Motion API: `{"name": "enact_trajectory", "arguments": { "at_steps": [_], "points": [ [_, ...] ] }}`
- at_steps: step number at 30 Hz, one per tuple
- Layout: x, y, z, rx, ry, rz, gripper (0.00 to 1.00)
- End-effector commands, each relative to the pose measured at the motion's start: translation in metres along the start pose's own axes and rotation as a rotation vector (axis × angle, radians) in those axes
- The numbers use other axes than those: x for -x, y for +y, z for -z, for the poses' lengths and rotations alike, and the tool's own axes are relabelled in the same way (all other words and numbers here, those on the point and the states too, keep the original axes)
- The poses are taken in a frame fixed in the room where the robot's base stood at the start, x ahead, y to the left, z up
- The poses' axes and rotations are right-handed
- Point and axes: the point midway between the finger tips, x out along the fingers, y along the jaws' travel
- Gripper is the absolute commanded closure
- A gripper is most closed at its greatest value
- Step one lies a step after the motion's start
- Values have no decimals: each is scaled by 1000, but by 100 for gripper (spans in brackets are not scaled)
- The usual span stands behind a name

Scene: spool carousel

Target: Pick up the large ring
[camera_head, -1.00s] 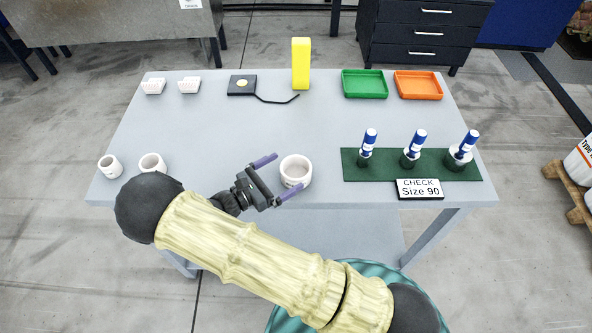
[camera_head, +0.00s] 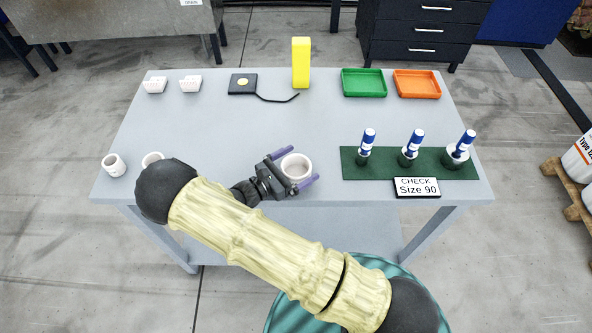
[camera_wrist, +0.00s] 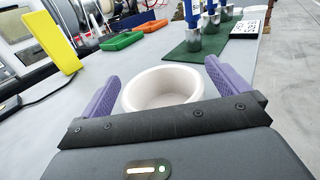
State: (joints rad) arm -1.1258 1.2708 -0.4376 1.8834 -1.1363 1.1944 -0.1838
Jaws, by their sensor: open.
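The large ring (camera_head: 296,167) is a white, round, hollow piece standing on the table near its front edge, the largest of three white rings there. In the wrist view the large ring (camera_wrist: 163,88) sits between the two purple fingers. My gripper (camera_head: 300,164) is open, with one finger on each side of the ring. It also shows in the wrist view (camera_wrist: 160,82). I cannot tell whether either finger touches the ring. The two smaller white rings, one at the far left (camera_head: 114,165) and one partly hidden by my arm (camera_head: 152,158), stand to the left.
A green mat (camera_head: 350,165) with several blue-and-white handled plugs and a "CHECK Size 90" sign (camera_head: 416,187) lies to the right. A yellow block (camera_head: 301,63), green tray (camera_head: 364,95) and orange tray (camera_head: 417,95) stand at the back. The table middle is clear.

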Motion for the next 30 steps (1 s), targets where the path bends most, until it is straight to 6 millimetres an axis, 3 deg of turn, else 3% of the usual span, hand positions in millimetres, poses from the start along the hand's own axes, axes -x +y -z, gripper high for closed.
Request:
{"name": "enact_trajectory", "arguments": {
  "at_steps": [7, 15, 25, 30],
  "points": [
    [0, 0, 0, 0, 0, 0, 0],
    [0, 0, 0, 0, 0, 0, 49],
    [0, 0, -4, -1, 0, 0, 49],
    [1, 0, -20, -2, 0, 0, 49]
  ]
}}
